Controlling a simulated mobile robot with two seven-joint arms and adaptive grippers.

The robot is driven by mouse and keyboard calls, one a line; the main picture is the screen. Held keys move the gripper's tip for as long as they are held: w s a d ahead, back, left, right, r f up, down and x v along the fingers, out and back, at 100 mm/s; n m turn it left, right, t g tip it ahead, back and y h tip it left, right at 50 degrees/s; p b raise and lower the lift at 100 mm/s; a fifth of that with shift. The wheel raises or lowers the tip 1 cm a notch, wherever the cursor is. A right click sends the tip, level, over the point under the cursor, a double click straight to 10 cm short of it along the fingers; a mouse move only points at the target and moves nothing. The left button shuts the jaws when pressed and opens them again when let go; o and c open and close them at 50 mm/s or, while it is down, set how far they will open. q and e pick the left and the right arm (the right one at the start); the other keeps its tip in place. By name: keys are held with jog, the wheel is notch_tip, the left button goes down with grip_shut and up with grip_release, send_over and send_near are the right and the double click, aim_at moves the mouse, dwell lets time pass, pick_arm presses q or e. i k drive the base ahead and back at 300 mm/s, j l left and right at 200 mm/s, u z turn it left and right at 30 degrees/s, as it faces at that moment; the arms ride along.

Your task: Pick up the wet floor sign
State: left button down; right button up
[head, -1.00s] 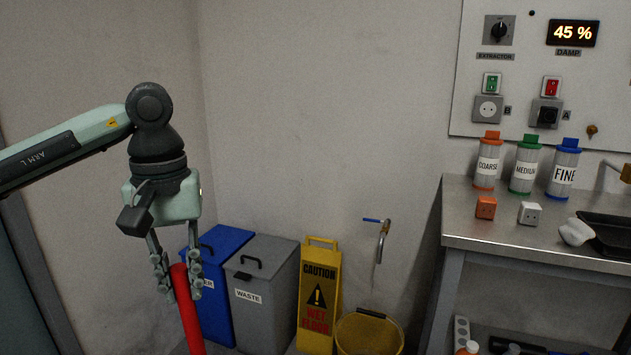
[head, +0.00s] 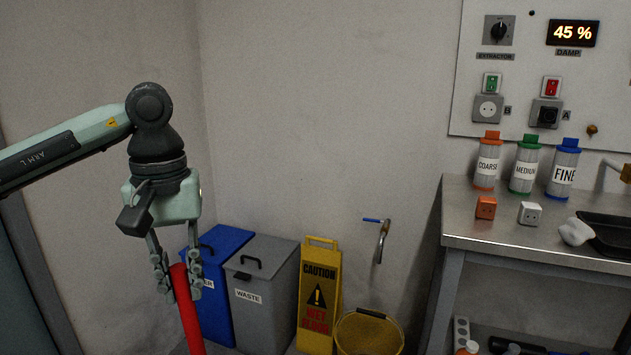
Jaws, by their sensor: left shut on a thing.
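The wet floor sign (head: 319,290) is a yellow upright board with a handle slot on top, black "CAUTION" lettering and a warning triangle. It stands on the floor between the grey waste bin and the yellow bucket. My left gripper (head: 179,289) is to the left of the sign, in front of the blue bin, pointing down. It is shut on the upper end of a red pole (head: 188,315), whose lower part leaves the picture at the bottom. My right gripper is not in view.
A blue bin (head: 222,245) and a grey waste bin (head: 266,285) stand left of the sign. A yellow bucket (head: 368,336) stands right of it, below a wall tap (head: 381,240). A steel table (head: 470,228) with filters and sockets is at right.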

aim_at(321, 302)
jog(key=i+j+z, duration=0.1)
jog(key=z, duration=0.25)
jog(key=j+z, duration=0.25)
jog(key=z, duration=0.15)
jog(key=i+j+z, duration=0.15)
jog(key=j, duration=0.2)
jog(key=j+z, duration=0.15)
jog(key=j, duration=0.2)
jog(key=j+z, duration=0.2)
jog(key=j, duration=1.25)
